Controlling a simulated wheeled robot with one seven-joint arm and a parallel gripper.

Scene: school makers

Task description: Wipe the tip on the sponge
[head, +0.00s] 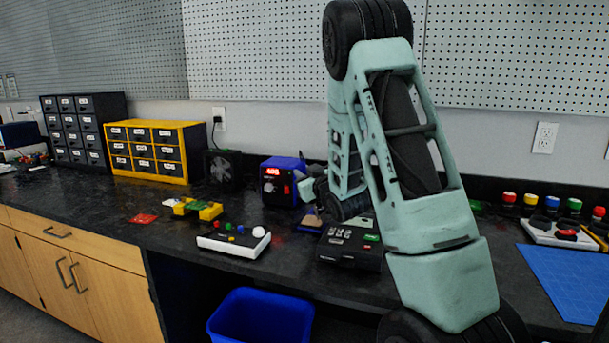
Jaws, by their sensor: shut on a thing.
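My gripper (311,186) shows only in part, left of my pale green arm and low over the bench, just right of the blue soldering station (283,182) with its lit red display. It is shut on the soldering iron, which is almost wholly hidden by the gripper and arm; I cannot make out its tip. A small dark stand (312,221) with a brownish patch sits on the bench below the gripper. I cannot tell the sponge apart clearly, nor whether the tip touches it.
A white board with buttons (234,241) and a dark control box (350,246) stand at the bench front. A blue mat (566,277) is right. A blue bin (262,318) stands below.

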